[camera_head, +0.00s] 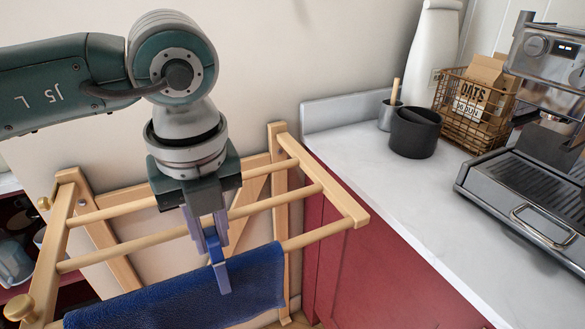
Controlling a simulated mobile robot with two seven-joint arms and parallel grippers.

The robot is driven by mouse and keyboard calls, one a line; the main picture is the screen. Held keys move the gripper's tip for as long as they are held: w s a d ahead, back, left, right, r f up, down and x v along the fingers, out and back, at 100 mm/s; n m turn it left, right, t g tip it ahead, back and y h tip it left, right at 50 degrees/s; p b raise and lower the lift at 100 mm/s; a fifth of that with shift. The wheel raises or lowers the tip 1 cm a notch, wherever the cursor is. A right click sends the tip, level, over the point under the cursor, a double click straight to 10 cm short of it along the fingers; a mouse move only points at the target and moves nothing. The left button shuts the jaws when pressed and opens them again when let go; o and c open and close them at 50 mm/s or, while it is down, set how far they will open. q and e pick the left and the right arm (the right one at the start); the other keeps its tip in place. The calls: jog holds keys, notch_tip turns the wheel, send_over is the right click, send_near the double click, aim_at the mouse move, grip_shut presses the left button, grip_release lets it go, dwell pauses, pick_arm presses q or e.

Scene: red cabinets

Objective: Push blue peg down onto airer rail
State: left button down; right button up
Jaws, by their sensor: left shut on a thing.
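The wooden airer (345,203) stands in front of the wall, with several pale round rails. A dark blue cloth (165,300) hangs over its nearest rail. My left gripper (215,238) points down above that rail and is shut on the blue peg (219,268). The peg is upright, and its lower end overlaps the cloth near the cloth's right part. I cannot tell how far the peg's legs straddle the rail. The upper part of the peg is partly hidden between the fingers. My right gripper is not in view.
A white counter (375,185) on red cabinets (375,270) lies right of the airer. It holds a dark cup (415,133), a wire basket (452,92), a white bottle (432,45) and a coffee machine (535,175). The airer's right end is close to the cabinet.

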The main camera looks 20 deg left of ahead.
pick_arm(q)
jog(key=shift+f+b, duration=1.05)
jog(key=shift+f, duration=0.3)
jog(key=c, duration=0.7)
grip_release()
jog(key=shift+c, duration=0.2)
jog(key=shift+r, duration=0.1)
